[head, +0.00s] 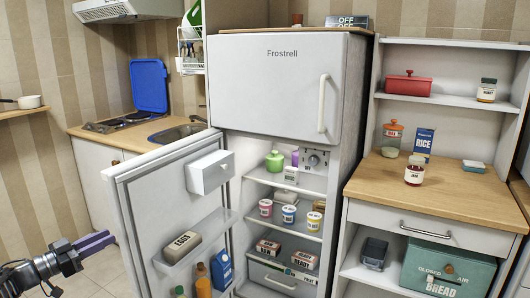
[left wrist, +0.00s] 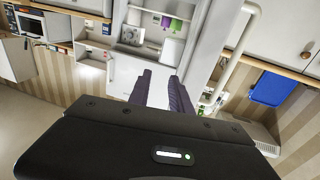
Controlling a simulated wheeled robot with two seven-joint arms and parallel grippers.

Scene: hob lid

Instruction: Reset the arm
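My left gripper (head: 108,238) comes in at the lower left of the head view, in the air in front of the open fridge door (head: 127,215). In the left wrist view its two dark purple fingers (left wrist: 159,75) stand apart with nothing held between them. A pale surface shows behind the gap. My right gripper is in neither view. The blue hob lid (head: 149,86) stands upright behind the dark hob (head: 112,124) on the left counter. The lid also shows in the left wrist view (left wrist: 273,85).
The fridge (head: 272,85) stands open, with food on its shelves and in its door. A wooden-topped cabinet (head: 440,192) with jars and a rice box stands right of it. A sink (head: 177,132) is beside the hob. Floor shows near my left gripper.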

